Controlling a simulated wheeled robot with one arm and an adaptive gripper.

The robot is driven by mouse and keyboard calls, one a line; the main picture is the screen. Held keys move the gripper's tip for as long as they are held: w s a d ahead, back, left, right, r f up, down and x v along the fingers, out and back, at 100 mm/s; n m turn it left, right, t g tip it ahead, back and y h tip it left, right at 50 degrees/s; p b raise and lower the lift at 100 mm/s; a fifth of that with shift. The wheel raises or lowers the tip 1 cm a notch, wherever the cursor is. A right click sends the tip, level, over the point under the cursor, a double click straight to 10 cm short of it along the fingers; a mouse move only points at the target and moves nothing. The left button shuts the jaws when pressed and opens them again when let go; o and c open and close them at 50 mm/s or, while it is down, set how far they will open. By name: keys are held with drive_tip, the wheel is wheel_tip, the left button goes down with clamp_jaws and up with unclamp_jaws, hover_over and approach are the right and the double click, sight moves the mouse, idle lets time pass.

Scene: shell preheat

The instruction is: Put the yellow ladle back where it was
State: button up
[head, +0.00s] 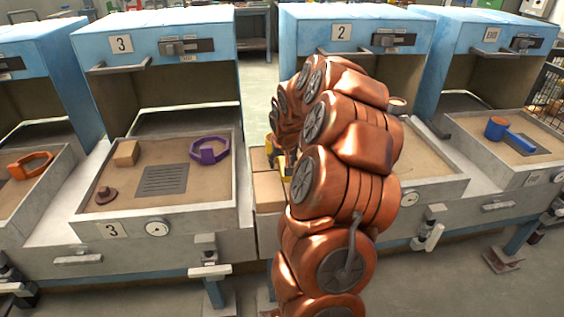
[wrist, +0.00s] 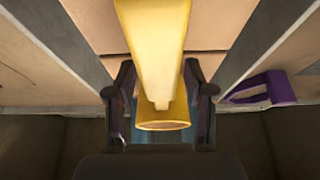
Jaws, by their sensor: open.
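The yellow ladle (wrist: 160,35) fills the middle of the wrist view, its long flat part running up out of the frame and its round, cup-like end (wrist: 162,125) between my fingers. My gripper (wrist: 160,98) is open, with one dark finger on each side of the ladle; I cannot tell whether either touches it. In the head view only a small yellow patch of the ladle (head: 281,165) shows beside my copper arm, by the cardboard boxes (head: 267,193). My arm hides most of the ladle and my gripper there. Whether the ladle rests on the boxes is unclear.
The boxes stand in the gap between station 3 (head: 157,40) and station 2 (head: 352,32). Station 3's sand tray holds a purple ladle-like piece (head: 210,150), a tan block (head: 126,153) and a brown piece (head: 105,195). A blue and orange piece (head: 510,133) lies far right.

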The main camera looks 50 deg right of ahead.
drive_tip(key=v, duration=1.2)
drive_tip(key=shift+r+b, duration=0.15)
drive_tip(key=shift+b, duration=0.2)
drive_tip(key=s+a+f+n+g+y, duration=0.15)
drive_tip(key=s+a, duration=0.25)
drive_tip(key=a, duration=0.8)
drive_tip(key=s+a+f+n+g+y, duration=0.1)
drive_tip(key=s+a+n, duration=0.25)
drive_tip(key=a, duration=0.85)
drive_tip(key=s+a+f+n+g, duration=0.1)
drive_tip(key=s+a, duration=0.4)
drive_tip(key=s, duration=0.5)
drive_tip(key=s+a+f+n+g, duration=0.1)
drive_tip(key=s+a+f+g, duration=0.2)
drive_tip(key=s+a, duration=0.3)
drive_tip(key=s, duration=0.4)
drive_tip(key=shift+a, duration=0.35)
